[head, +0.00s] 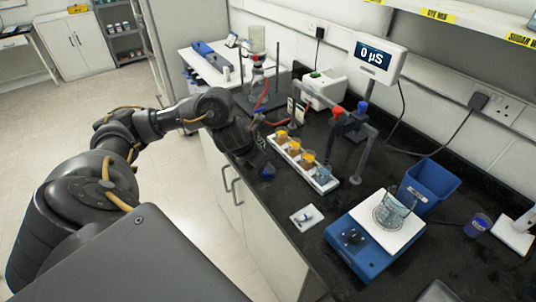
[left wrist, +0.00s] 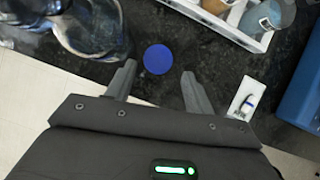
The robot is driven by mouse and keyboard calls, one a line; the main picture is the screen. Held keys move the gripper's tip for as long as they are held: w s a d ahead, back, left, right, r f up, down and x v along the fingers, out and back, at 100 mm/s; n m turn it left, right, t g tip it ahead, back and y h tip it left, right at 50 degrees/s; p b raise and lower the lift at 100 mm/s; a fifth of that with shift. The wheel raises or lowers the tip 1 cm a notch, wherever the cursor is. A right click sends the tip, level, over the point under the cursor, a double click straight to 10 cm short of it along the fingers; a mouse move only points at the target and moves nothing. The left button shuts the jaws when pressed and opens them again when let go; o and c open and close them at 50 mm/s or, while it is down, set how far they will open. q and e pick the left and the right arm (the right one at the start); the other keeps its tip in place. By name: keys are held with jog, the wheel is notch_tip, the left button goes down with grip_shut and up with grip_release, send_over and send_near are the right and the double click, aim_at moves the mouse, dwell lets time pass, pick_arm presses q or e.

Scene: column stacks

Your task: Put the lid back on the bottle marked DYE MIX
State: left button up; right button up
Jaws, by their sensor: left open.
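A round blue lid (left wrist: 158,59) lies on the black bench in the left wrist view, just beyond and between my left gripper's fingertips (left wrist: 159,69). In the head view the lid (head: 267,172) shows as a small blue patch close below my left gripper (head: 260,162), near the bench's front edge. The gripper is open and holds nothing. A clear, bluish glass vessel (left wrist: 92,30) stands left of the lid in the left wrist view; no marking on it is readable. My right gripper is out of view.
A small white card (head: 306,216) lies to the right.

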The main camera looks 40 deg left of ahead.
pick_arm(q)
jog(key=shift+x, duration=2.65)
jog(key=shift+s+a, duration=0.1)
jog(key=shift+a, duration=0.05)
jog(key=c, duration=0.7)
